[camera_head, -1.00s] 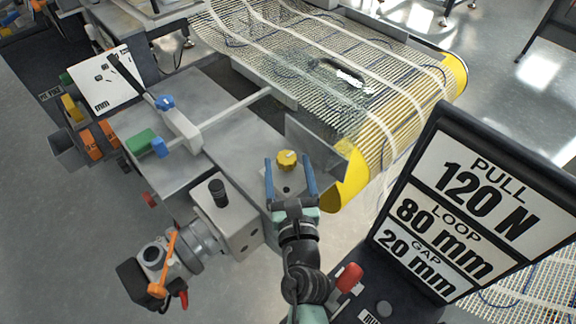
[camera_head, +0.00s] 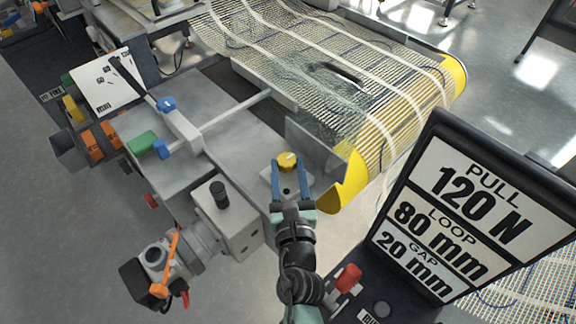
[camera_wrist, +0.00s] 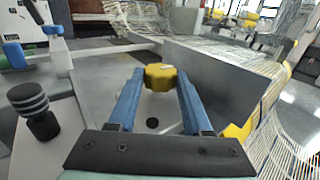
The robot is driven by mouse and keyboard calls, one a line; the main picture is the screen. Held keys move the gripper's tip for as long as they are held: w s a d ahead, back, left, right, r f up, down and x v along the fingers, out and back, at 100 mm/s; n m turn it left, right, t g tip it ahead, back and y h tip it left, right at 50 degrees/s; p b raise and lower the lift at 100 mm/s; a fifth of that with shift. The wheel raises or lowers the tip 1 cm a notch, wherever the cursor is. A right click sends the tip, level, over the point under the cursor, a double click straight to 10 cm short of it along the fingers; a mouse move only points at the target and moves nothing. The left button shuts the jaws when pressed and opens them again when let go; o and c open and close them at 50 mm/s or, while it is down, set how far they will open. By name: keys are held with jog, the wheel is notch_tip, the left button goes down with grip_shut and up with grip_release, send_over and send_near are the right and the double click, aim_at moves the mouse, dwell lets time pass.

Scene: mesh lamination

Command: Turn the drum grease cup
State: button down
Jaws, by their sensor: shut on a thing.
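The drum grease cup, a yellow knurled cap (camera_head: 287,161), stands on a small grey block at the drum's near side. In the wrist view the cap (camera_wrist: 160,76) sits between the tips of the two blue fingers. My gripper (camera_head: 289,165) reaches it from the near side and is shut on it. In the wrist view my gripper (camera_wrist: 160,80) has a finger against each side of the cap. The cap's underside is hidden.
A black knob (camera_head: 219,194) on a grey housing stands left of my gripper. A grey plate (camera_head: 312,148) and the yellow-ended drum (camera_head: 349,185) with mesh lie just beyond and right. A sign (camera_head: 455,205) and a red knob (camera_head: 348,277) stand at the near right.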

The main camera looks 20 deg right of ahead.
jog(key=shift+r+p, duration=0.2)
jog(key=shift+p, duration=0.2)
jog(key=h+p, duration=0.1)
jog(key=p, duration=0.1)
jog(key=m+h+p, duration=0.1)
jog(key=shift+w+a+r+g+p, duration=0.15)
jog(key=shift+a+g+p, duration=0.1)
jog(key=shift+g+p, duration=0.15)
jog(key=m+g+h+p, duration=0.1)
jog(key=m+h+p, duration=0.1)
jog(key=shift+a+p, duration=0.2)
jog(key=shift+p, duration=0.15)
jog(key=m+g+h, duration=0.2)
jog(key=f+m+g+h, duration=0.1)
jog(key=shift+w+a+h, duration=0.2)
jog(key=shift+w+h, duration=0.1)
jog(key=shift+h, duration=0.1)
jog(key=shift+w+m+g+h+b, duration=0.1)
jog(key=shift+m+g+h+b, duration=1)
jog(key=shift+g, duration=0.5)
jog(key=shift+r, duration=0.15)
jog(key=shift+c, duration=1.6)
grip_release()
